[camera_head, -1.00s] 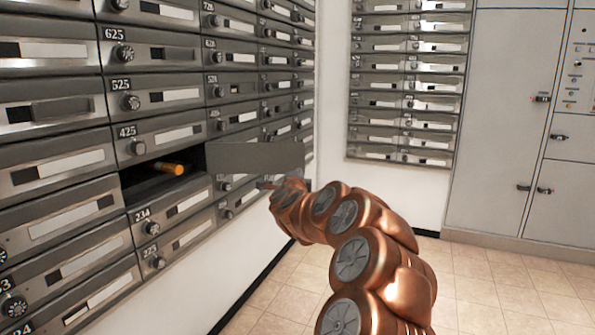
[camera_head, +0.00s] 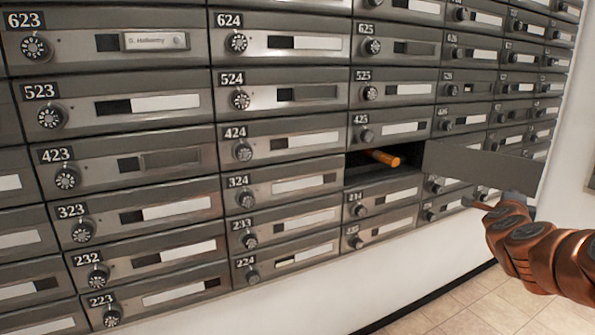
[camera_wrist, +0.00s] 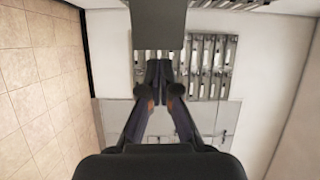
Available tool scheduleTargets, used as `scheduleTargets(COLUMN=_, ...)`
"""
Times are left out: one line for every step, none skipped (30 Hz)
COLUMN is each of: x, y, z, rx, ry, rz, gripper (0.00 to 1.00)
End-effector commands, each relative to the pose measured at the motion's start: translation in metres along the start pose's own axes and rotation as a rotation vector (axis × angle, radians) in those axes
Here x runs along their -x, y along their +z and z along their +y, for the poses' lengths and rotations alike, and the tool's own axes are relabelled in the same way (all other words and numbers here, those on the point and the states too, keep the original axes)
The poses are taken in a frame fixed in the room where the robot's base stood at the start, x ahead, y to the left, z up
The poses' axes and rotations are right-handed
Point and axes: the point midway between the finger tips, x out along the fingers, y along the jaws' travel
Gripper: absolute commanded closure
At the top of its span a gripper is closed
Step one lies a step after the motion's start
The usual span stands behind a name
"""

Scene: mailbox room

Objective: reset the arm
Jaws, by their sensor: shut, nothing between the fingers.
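My copper-coloured arm (camera_head: 545,255) reaches in from the right edge of the head view. My gripper (camera_head: 482,203) is small there, beside and just below the open mailbox door (camera_head: 485,168); whether they touch is unclear. In the wrist view my gripper (camera_wrist: 159,72) is shut and empty, its dark fingers together. A flat grey panel (camera_wrist: 158,25), likely the open door, lies beyond the fingertips in that view.
The open mailbox (camera_head: 385,175) below 425 holds an orange cylinder (camera_head: 382,157). Closed numbered mailboxes (camera_head: 165,210) fill the wall around it. Tiled floor (camera_head: 455,305) is clear at lower right. More mailboxes (camera_wrist: 207,65) show in the wrist view.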

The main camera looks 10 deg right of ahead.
Motion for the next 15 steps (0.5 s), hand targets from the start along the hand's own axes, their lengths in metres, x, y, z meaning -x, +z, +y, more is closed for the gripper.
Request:
scheduleTargets(x=0.008, y=0.021, z=-0.021, rx=0.027, ry=0.006, rz=-0.058, gripper=1.00)
scheduleTargets(x=0.014, y=0.035, z=-0.029, rx=0.048, ry=0.011, rz=-0.096, gripper=1.00)
scheduleTargets(x=0.024, y=0.055, z=-0.040, rx=0.077, ry=0.020, rz=-0.155, gripper=1.00)
scheduleTargets(x=0.032, y=0.069, z=-0.048, rx=0.102, ry=0.026, rz=-0.200, gripper=1.00)
scheduleTargets(x=0.041, y=0.084, z=-0.056, rx=0.128, ry=0.032, rz=-0.245, gripper=1.00)
scheduleTargets(x=0.054, y=0.104, z=-0.064, rx=0.166, ry=0.042, rz=-0.308, gripper=1.00)
scheduleTargets(x=0.065, y=0.119, z=-0.069, rx=0.197, ry=0.050, rz=-0.354, gripper=1.00)
scheduleTargets(x=0.076, y=0.133, z=-0.074, rx=0.226, ry=0.060, rz=-0.402, gripper=1.00)
scheduleTargets(x=0.092, y=0.150, z=-0.081, rx=0.268, ry=0.070, rz=-0.463, gripper=1.00)
scheduleTargets(x=0.105, y=0.163, z=-0.085, rx=0.303, ry=0.078, rz=-0.512, gripper=1.00)
scheduleTargets(x=0.119, y=0.175, z=-0.090, rx=0.337, ry=0.084, rz=-0.558, gripper=1.00)
scheduleTargets(x=0.138, y=0.191, z=-0.093, rx=0.385, ry=0.097, rz=-0.622, gripper=1.00)
scheduleTargets(x=0.151, y=0.200, z=-0.096, rx=0.419, ry=0.105, rz=-0.665, gripper=1.00)
scheduleTargets(x=0.166, y=0.209, z=-0.098, rx=0.457, ry=0.116, rz=-0.712, gripper=1.00)
scheduleTargets(x=0.184, y=0.220, z=-0.101, rx=0.506, ry=0.125, rz=-0.768, gripper=1.00)
